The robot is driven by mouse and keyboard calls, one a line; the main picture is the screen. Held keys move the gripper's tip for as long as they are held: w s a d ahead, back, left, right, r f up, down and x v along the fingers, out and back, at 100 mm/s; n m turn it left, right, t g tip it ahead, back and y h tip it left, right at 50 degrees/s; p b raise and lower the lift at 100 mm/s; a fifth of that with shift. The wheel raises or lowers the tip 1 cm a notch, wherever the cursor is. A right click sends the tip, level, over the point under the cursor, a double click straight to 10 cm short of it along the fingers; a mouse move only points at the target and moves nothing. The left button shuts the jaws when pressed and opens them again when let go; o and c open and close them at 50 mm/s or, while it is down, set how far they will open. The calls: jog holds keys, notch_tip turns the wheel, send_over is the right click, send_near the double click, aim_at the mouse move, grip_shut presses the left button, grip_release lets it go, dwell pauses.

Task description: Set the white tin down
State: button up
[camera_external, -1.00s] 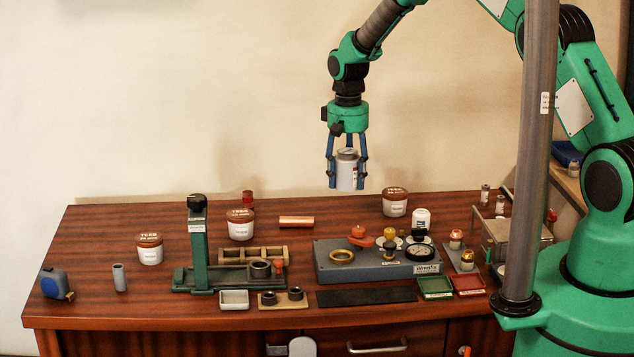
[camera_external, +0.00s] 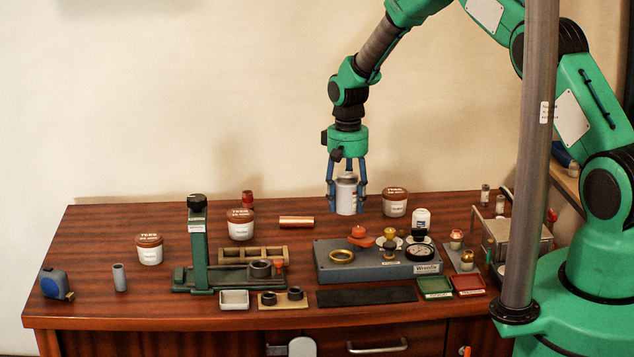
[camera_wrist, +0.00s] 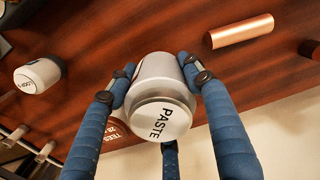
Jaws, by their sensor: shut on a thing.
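The white tin (camera_external: 346,195) is held upright between the fingers of my gripper (camera_external: 346,203), near the back of the table. In the wrist view the tin (camera_wrist: 150,75) fills the middle, its lid marked "PASTE", with the blue fingers (camera_wrist: 160,82) closed around it. The tin is low, close to the table (camera_external: 110,225) behind the grey manifold block; I cannot tell for certain whether its base touches the wood.
A brown-lidded tub (camera_external: 395,204) stands just right of the tin. A copper tube (camera_external: 297,222) lies to its left. The grey gauge block (camera_external: 330,262) with knobs is in front. Another brown-lidded tub (camera_external: 240,228) stands farther left, beside a green stand (camera_external: 198,255).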

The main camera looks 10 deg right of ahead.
aim_at(348, 175)
jog(key=shift+f+b, duration=0.45)
jog(key=shift+f, duration=1.4)
jog(key=shift+f, duration=0.1)
jog(key=o, duration=1.4)
notch_tip(348, 175, up, 12)
jog(key=p, duration=0.3)
